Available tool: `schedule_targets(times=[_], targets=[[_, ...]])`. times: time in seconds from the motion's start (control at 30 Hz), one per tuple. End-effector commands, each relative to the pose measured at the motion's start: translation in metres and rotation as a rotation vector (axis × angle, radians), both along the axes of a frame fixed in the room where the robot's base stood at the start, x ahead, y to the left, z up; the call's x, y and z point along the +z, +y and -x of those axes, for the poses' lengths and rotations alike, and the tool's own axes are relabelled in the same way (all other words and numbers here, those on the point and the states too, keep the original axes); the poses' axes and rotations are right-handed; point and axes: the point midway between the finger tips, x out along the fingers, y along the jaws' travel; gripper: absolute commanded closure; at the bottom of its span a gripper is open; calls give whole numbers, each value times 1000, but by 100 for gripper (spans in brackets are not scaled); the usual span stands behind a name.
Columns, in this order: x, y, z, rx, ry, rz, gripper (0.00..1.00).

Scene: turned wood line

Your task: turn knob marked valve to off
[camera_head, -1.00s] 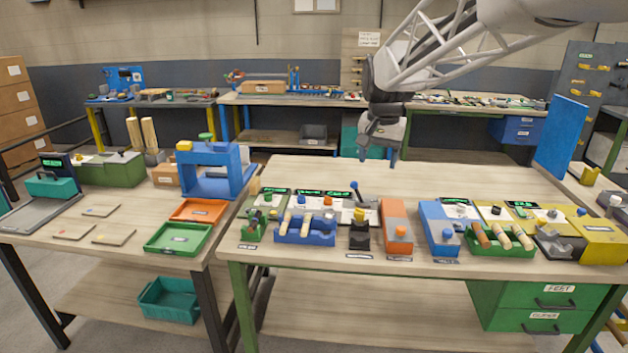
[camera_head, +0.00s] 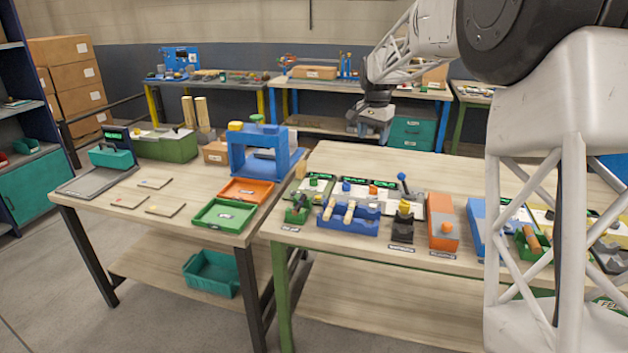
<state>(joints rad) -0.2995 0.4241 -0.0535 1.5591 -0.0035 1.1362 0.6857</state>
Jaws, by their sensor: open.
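Several small control panels with knobs and green displays stand along the back of the near workbench (camera_head: 415,290). My gripper (camera_head: 376,138) is open and empty, pointing down in the air above and behind the panels, touching nothing. My arm hides much of the bench's right side.
A blue tool holder (camera_head: 347,221), a dark block with a yellow top (camera_head: 403,228) and an orange box (camera_head: 442,222) stand before the panels. A blue lever with a ball top (camera_head: 402,178) rises behind. The left table holds a blue frame (camera_head: 240,158) and a green tray (camera_head: 224,215).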

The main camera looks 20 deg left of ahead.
Motion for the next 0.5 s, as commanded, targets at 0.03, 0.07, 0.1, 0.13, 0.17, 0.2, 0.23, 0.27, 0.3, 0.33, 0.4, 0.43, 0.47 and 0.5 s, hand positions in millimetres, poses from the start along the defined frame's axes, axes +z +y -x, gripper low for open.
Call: schedule_targets(times=[0.03, 0.07, 0.1, 0.13, 0.17, 0.2, 0.23, 0.27, 0.3, 0.33, 0.4, 0.43, 0.47, 0.5], targets=[[-8, 9, -10, -6, 5, 1, 37], [-11, 14, -15, -10, 7, 1, 37], [-16, 21, -22, -15, 10, 1, 37], [-19, 26, -27, -19, 11, 1, 37], [-23, 31, -32, -24, 13, 1, 37], [-28, 39, -39, -28, 16, 0, 37], [-32, 44, -43, -32, 17, 0, 37], [-36, 49, -48, -37, 19, 1, 37], [-41, 56, -55, -43, 21, 1, 37], [-46, 61, -59, -47, 23, 1, 37], [-55, 74, -70, -57, 27, 1, 37], [-60, 79, -74, -61, 30, 2, 37], [-63, 85, -78, -64, 31, 2, 37], [-70, 92, -83, -70, 34, 2, 37]])
